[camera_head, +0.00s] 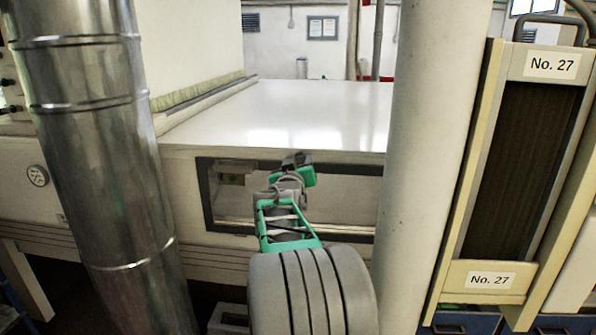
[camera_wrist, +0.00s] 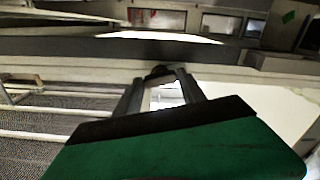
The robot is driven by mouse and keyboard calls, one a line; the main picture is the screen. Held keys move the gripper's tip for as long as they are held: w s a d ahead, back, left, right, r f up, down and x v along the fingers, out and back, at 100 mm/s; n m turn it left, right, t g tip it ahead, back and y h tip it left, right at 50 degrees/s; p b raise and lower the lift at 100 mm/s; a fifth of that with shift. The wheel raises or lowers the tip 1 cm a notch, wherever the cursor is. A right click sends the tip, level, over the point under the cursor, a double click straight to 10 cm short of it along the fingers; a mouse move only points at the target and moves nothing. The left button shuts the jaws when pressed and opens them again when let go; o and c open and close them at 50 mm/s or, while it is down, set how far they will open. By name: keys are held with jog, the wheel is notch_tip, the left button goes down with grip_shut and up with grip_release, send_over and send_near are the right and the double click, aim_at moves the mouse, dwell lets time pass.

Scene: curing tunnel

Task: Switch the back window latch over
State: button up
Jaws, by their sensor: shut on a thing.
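The side of the white tunnel housing has a long window with a dark grey frame (camera_head: 207,205). My gripper (camera_head: 296,160) reaches to the upper part of this window, in front of the housing. In the wrist view my gripper (camera_wrist: 160,78) has its two grey fingers close together at the tips. They are shut on a small dark piece (camera_wrist: 159,70), which looks like the back window latch. Most of the latch is hidden by the fingers, so I cannot tell which way it is turned. In the head view my wrist and fingers cover it.
A shiny metal duct (camera_head: 95,150) stands at the left, close to the housing. A thick pale column (camera_head: 436,150) stands just right of my arm. Beyond it is a beige rack marked No. 27 (camera_head: 485,280). The white housing top (camera_head: 290,110) is clear.

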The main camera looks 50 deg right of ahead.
jog(key=m+b, duration=0.3)
jog(key=b, duration=0.2)
jog(key=o, duration=1.4)
jog(key=shift+c, duration=0.2)
jog(key=b+v, duration=0.2)
jog(key=v, duration=0.6)
